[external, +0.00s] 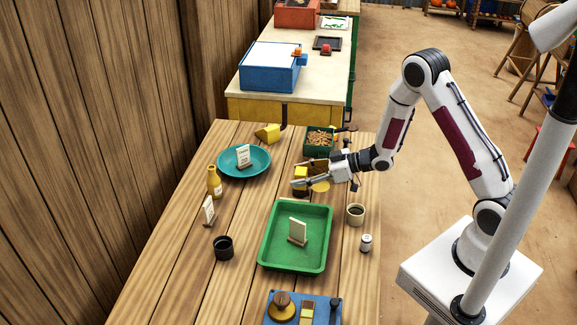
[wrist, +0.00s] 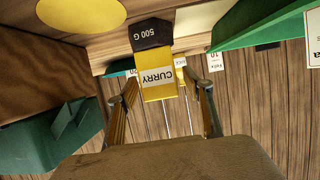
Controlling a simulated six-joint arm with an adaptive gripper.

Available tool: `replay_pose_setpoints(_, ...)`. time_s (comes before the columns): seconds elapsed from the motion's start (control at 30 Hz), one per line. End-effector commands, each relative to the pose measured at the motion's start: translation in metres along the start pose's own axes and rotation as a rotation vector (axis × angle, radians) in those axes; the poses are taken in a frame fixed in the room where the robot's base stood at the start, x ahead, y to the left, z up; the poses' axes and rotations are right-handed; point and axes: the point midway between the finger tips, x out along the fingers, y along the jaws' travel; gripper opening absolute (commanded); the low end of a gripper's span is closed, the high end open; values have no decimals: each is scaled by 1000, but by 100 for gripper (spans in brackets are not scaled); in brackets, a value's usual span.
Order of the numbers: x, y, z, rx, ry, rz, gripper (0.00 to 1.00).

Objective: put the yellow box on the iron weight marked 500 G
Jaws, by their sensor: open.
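The yellow box, marked CURRY, shows in the wrist view (wrist: 158,84) and in the external view (external: 300,173). In the wrist view, which appears upside down, the black iron weight (wrist: 150,33) marked 500 G adjoins the box's lower end. The box appears to stand upright on the weight. My gripper (external: 298,185) is open, with its fingers on either side of the box in the wrist view (wrist: 164,90) and gaps showing between.
A yellow disc (external: 320,186) lies close to my gripper. A green tray (external: 264,258) with a card is in front. A teal plate (external: 229,171) and yellow bottle (external: 214,183) are left.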

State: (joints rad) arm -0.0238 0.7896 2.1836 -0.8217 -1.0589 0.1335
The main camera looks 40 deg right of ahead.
Motion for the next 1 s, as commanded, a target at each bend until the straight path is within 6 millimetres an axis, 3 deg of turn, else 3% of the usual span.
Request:
replay_pose_setpoints(0.27, -13, 1, -3, 0, 1, 2, 51)
replay_pose_setpoints(1.0, -109, 0, -2, 0, 0, 1, 51)
